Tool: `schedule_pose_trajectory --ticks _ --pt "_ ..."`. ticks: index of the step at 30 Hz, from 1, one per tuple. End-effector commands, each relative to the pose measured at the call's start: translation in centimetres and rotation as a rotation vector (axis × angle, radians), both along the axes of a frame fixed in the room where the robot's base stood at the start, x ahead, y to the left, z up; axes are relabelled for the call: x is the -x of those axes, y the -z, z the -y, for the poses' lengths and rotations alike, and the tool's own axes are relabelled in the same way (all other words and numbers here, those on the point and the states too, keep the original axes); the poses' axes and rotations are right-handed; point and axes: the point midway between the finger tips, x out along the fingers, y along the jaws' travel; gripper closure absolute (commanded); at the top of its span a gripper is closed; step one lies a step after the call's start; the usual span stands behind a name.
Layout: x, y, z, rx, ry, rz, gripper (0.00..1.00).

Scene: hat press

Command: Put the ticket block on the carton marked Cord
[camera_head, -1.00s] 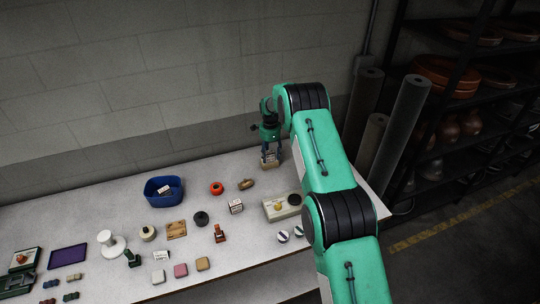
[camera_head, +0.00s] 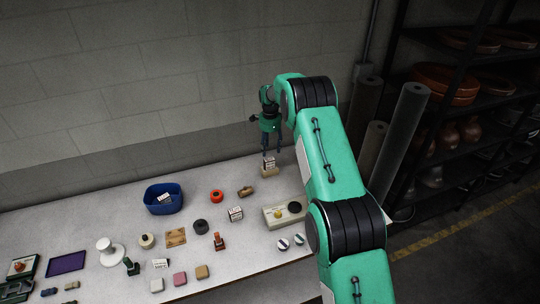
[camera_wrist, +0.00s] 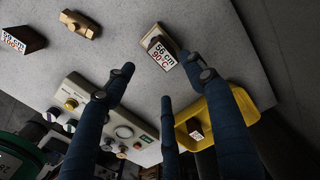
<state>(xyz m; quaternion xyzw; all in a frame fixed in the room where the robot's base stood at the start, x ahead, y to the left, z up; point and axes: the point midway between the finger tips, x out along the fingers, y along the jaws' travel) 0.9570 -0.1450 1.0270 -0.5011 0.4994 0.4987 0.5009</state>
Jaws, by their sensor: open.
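A block with a white label reading "56 cm 90°C" (camera_wrist: 160,48) shows ahead of the fingers in the wrist view. In the head view this labelled block (camera_head: 269,160) appears to rest on a tan box (camera_head: 270,172) near the table's back edge. I cannot read the word Cord on the box. My gripper (camera_head: 271,150) is open and empty just above the block, clear of it. Its blue fingers (camera_wrist: 165,82) are spread in the wrist view. A second labelled block (camera_head: 236,214) stands on the table; its label reads "55 cm 100°C" in the wrist view (camera_wrist: 22,40).
A blue bin (camera_head: 152,207) with a labelled item stands left. A cream control box (camera_head: 272,217) is nearer. A yellow tray (camera_wrist: 240,102) holding a small labelled block shows in the wrist view. Several small items crowd the table's left and front. Shelving (camera_head: 405,150) stands right.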

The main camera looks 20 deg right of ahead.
Motion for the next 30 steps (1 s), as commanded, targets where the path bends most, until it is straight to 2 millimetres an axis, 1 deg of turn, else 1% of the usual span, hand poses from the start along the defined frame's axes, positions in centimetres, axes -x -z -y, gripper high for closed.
schedule_pose_trajectory --ticks 1,3,9,30 --pt "0.0 -0.7 0.0 0.0 0.0 0.002 0.45" --pt "0.0 -1.4 0.0 0.0 0.0 0.001 0.45" --pt "0.0 -2.5 0.0 0.0 0.0 0.0 0.45" --pt "0.1 -2.9 0.0 0.0 -0.003 0.001 0.45"
